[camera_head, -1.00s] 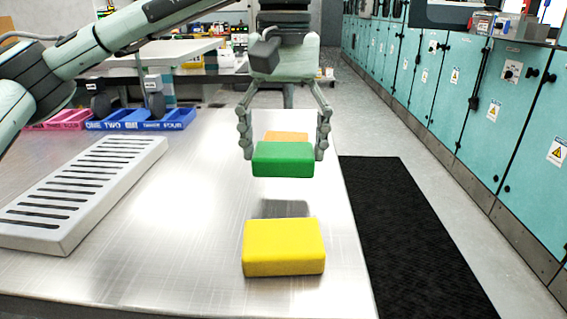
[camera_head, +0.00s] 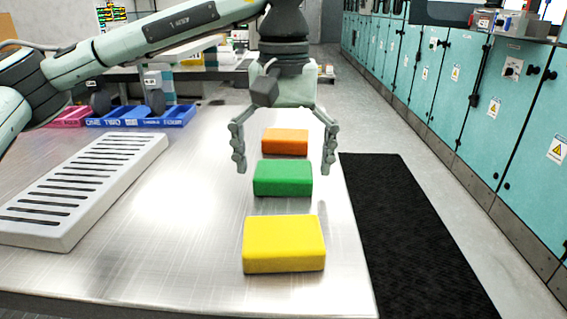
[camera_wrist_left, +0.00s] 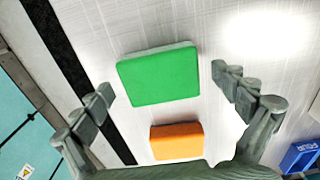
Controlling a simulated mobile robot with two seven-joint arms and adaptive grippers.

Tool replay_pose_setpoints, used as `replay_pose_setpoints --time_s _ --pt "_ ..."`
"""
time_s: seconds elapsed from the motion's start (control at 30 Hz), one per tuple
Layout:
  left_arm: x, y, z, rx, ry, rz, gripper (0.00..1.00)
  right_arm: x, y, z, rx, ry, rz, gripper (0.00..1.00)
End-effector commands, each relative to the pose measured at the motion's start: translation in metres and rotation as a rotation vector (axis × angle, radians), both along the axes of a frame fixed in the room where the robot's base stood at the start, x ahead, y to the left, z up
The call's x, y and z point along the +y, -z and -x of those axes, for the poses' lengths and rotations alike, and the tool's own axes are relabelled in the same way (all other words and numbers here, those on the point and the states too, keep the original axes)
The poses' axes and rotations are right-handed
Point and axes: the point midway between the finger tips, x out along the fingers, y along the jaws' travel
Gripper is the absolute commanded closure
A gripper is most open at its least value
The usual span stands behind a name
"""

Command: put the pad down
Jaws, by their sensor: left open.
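The green pad (camera_head: 283,179) lies on the metal table (camera_head: 170,235), between a yellow pad (camera_head: 284,245) in front and an orange pad (camera_head: 286,141) behind. My left gripper (camera_head: 283,168) is open above the green pad, with a finger on either side and clear of it. In the left wrist view the green pad (camera_wrist_left: 158,75) sits just beyond the spread fingertips (camera_wrist_left: 165,95), and the orange pad (camera_wrist_left: 176,140) shows nearer the palm. My right gripper is not in view.
A white slotted rack (camera_head: 85,187) stands on the left of the table. Blue bins (camera_head: 140,117) and a pink bin (camera_head: 68,117) stand at the back left. A black mat (camera_head: 410,235) lies on the floor to the right, before teal cabinets (camera_head: 470,95).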

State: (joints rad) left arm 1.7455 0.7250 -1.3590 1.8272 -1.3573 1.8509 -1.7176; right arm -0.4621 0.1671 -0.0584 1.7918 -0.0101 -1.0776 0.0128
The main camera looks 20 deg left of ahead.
Motion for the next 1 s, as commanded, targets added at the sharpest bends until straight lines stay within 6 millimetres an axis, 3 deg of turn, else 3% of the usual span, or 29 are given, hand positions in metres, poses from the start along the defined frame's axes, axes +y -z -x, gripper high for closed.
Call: replay_pose_setpoints --time_s 0.3,0.43,0.7,1.0 --pt "0.0 -0.007 0.0 -0.001 0.0 0.0 0.03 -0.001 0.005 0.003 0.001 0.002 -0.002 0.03" --pt "-0.001 -0.027 0.0 -0.002 0.001 0.001 0.03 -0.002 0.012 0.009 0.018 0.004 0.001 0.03" --pt "-0.001 -0.069 0.0 -0.001 0.002 0.0 0.03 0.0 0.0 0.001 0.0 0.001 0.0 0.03" --pt "0.0 -0.078 0.0 0.0 0.002 -0.001 0.03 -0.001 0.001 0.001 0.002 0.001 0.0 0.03"
